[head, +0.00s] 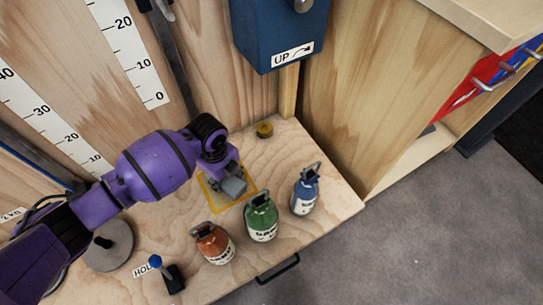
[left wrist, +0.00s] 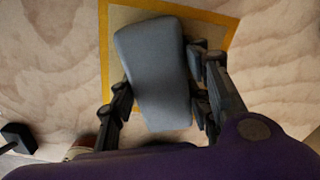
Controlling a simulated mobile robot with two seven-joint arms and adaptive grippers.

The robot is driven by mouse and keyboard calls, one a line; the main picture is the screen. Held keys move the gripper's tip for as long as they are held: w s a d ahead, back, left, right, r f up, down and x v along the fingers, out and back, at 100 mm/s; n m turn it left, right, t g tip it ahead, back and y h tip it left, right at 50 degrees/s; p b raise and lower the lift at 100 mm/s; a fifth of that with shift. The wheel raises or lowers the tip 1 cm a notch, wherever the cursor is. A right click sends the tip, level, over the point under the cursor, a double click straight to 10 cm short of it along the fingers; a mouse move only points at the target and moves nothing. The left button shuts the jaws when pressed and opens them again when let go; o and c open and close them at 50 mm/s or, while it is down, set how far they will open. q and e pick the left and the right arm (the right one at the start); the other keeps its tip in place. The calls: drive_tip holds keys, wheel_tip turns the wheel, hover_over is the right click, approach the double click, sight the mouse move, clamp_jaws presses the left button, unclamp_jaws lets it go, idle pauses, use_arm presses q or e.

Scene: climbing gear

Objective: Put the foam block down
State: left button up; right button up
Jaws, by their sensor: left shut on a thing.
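The grey foam block (left wrist: 155,75) is between the fingers of my left gripper (left wrist: 158,100), which is shut on it. In the head view the foam block (head: 233,187) shows just below my left gripper (head: 226,176), over a yellow-outlined square (head: 217,207) on the wooden bench. In the left wrist view the block lies tilted across the yellow outline (left wrist: 104,50) and hides part of the square. I cannot tell whether the block touches the bench. My right gripper is not in view.
Orange (head: 213,243), green (head: 261,218) and blue (head: 304,190) bottle-shaped items stand along the bench's front. A blue-knobbed lever (head: 167,274) is at front left. A small yellow-brown round item (head: 264,130) sits behind. A blue box (head: 279,35) marked UP hangs above.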

use_arm(q)
drive_tip(key=o, duration=1.1)
drive_tip(key=shift+f, duration=0.15)
drive_tip(key=shift+o, duration=0.2)
wheel_tip(320, 180, up, 11)
drive_tip(key=p, duration=0.4)
drive_tip(key=shift+r+p, duration=0.35)
drive_tip(key=shift+r, duration=0.35)
